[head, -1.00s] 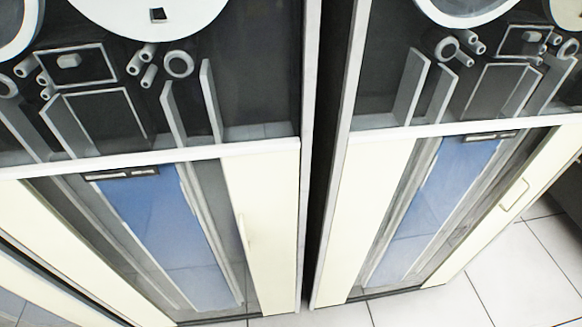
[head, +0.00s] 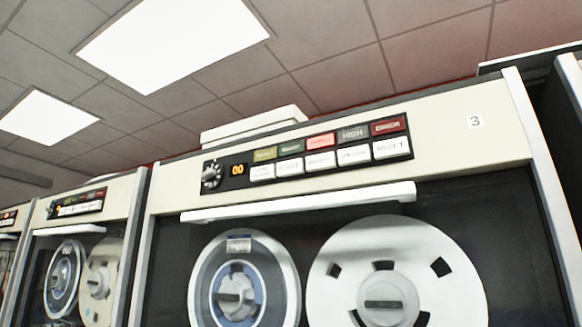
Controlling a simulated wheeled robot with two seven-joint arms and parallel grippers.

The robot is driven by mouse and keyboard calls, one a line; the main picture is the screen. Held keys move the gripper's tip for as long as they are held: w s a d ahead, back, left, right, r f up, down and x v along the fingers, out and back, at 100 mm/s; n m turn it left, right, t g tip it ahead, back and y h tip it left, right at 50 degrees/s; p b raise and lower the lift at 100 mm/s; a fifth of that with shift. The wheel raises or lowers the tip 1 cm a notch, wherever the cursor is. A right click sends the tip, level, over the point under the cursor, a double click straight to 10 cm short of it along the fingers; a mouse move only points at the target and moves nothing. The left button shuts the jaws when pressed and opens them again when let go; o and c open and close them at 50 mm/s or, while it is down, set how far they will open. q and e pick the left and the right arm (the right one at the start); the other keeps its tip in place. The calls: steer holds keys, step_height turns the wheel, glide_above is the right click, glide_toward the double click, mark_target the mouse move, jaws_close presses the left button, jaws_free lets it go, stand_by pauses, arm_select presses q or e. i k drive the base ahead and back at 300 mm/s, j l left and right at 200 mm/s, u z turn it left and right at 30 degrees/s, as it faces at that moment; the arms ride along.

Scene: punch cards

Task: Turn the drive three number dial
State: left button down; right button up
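The tape drive marked 3 (head: 475,121) fills the right and middle of the head view. Its number dial (head: 211,174) is a small black knob with pale markings at the left end of the black control panel. An orange display (head: 238,170) beside the dial reads 00. Neither of my grippers is in view, and nothing touches the dial.
Coloured indicators and white buttons (head: 320,161) sit right of the dial. A white bar (head: 300,202) juts out below the panel. Two tape reels (head: 335,255) are below it. Another drive (head: 75,205) stands to the left. Ceiling lights (head: 170,35) are above.

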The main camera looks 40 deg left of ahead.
mark_target(212, 176)
steer(key=u, duration=1.35)
steer(key=i+j+z, duration=0.15)
steer(key=k+j, duration=0.05)
steer(key=j, duration=0.05)
